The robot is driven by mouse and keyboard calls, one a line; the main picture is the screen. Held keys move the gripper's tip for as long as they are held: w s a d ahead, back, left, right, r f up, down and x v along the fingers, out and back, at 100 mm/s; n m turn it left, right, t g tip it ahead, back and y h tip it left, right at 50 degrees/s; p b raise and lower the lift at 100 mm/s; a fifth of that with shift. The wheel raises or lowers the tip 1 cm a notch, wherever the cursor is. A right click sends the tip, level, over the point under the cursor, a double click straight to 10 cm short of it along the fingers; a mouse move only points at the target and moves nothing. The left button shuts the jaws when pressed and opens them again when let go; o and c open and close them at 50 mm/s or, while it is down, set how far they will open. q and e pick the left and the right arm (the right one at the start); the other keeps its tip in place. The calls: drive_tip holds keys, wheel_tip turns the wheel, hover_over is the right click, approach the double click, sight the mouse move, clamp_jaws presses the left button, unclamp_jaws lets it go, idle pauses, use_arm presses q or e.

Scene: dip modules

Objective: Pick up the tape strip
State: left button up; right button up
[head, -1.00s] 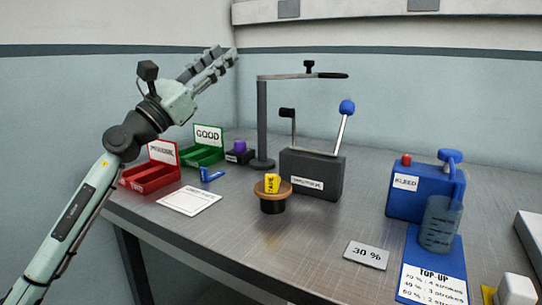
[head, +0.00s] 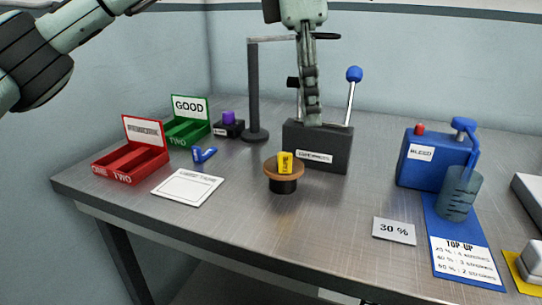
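A small yellow piece (head: 285,163) with dark lettering, which looks like the tape, stands on a round brown-topped stand (head: 283,187) near the middle of the table. Nothing shows held. My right gripper is not in view.
A blue-knobbed lever (head: 352,90) and a dark post (head: 254,95) rise near my gripper. Red (head: 125,165) and green (head: 185,130) trays, a blue clip-like piece (head: 204,155) and a white card (head: 187,187) lie left. A blue box (head: 425,165) stands right.

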sight(285, 153)
use_arm(q)
drive_tip(key=shift+n+y, duration=0.4)
drive_tip(key=shift+y, duration=0.4)
drive_tip(key=a+f, duration=0.1)
drive_tip(key=f, duration=0.1)
drive_tip(key=a+f, duration=0.1)
drive_tip(key=f, duration=0.1)
drive_tip(key=a+f, duration=0.1)
drive_tip(key=f, duration=0.1)
drive_tip(key=shift+s+a+f, duration=0.1)
drive_tip(key=shift+a+f, duration=0.05)
drive_tip(key=shift+f, duration=0.5)
clamp_jaws()
